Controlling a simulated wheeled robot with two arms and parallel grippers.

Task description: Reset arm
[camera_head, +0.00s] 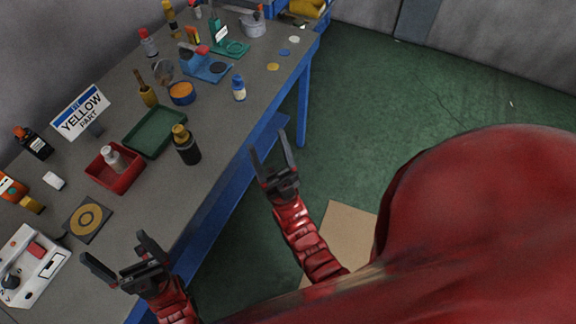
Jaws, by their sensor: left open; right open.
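My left gripper (118,262) is at the lower left, above the near edge of the grey table. Its two dark fingers are spread apart with nothing between them. My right gripper (269,152) is near the middle of the view, just off the table's front edge and over the floor side. Its fingers are spread and point up in the picture, with nothing between them. Both red arms come in from the bottom, by my red body.
The long table (110,212) holds a red tray (118,184) with a white bottle, a green tray (157,143), a dark bottle (187,151), a sign (81,112) and a white control box (27,270). The green floor (440,105) to the right is mostly clear; cardboard (347,232) lies there.

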